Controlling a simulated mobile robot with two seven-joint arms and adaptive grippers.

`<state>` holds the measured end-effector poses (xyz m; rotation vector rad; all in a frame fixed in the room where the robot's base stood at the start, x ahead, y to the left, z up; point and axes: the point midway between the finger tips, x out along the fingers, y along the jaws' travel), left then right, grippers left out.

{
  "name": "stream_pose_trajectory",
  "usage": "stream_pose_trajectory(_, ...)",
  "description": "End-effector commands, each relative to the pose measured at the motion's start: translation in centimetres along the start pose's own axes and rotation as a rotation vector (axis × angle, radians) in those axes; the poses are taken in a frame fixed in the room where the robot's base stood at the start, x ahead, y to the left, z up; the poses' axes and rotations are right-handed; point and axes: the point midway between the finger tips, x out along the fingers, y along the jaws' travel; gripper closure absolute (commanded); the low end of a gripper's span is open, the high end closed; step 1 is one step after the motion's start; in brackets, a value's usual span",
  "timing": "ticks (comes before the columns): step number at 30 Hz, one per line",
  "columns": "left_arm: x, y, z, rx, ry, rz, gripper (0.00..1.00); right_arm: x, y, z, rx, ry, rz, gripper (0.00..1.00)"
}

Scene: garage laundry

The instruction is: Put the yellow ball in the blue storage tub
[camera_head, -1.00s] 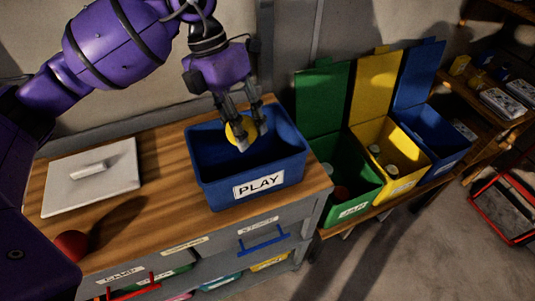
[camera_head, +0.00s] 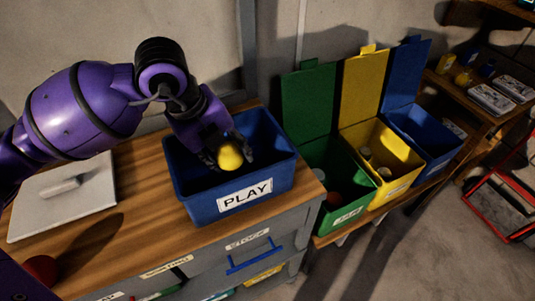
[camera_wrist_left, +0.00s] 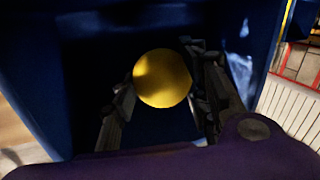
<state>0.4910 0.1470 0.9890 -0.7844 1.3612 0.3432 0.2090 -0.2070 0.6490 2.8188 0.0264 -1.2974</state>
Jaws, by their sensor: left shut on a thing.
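The blue storage tub (camera_head: 195,208), labelled PLAY, stands open on the wooden worktop in the head view. Its wall also shows in the left wrist view (camera_wrist_left: 38,75). My left gripper (camera_head: 230,153) reaches over the tub from the back left, its fingers within the tub's opening. It is shut on the yellow ball (camera_head: 230,156). In the left wrist view the ball (camera_wrist_left: 162,78) sits between the two fingers, with the dark inside of the tub around it. The ball's height above the tub's floor cannot be told. My right gripper is not in view.
A white lid (camera_head: 70,195) with a handle lies on the worktop left of the tub. A red ball (camera_head: 40,269) is near the front left. Green (camera_head: 345,205), yellow (camera_head: 402,182) and blue (camera_head: 442,160) lidded bins stand open at the right. Shelves are at the far right.

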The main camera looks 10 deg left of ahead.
Motion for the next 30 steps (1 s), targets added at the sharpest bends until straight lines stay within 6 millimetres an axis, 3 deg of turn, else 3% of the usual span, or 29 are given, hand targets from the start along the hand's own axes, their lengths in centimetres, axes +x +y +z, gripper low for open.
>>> stream_pose_trajectory(15,5.5,1.8,-0.1,0.001,0.002,0.001,0.84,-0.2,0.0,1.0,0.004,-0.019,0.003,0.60)
stream_pose_trajectory(26,6.0,1.9,-0.1,0.002,0.001,0.000,0.84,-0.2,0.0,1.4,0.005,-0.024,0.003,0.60)
stream_pose_trajectory(27,5.9,1.9,-0.1,0.003,0.000,0.000,0.53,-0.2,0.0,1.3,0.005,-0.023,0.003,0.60)
stream_pose_trajectory(30,5.8,1.8,-0.1,0.003,0.000,0.000,0.40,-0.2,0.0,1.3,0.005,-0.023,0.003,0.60)
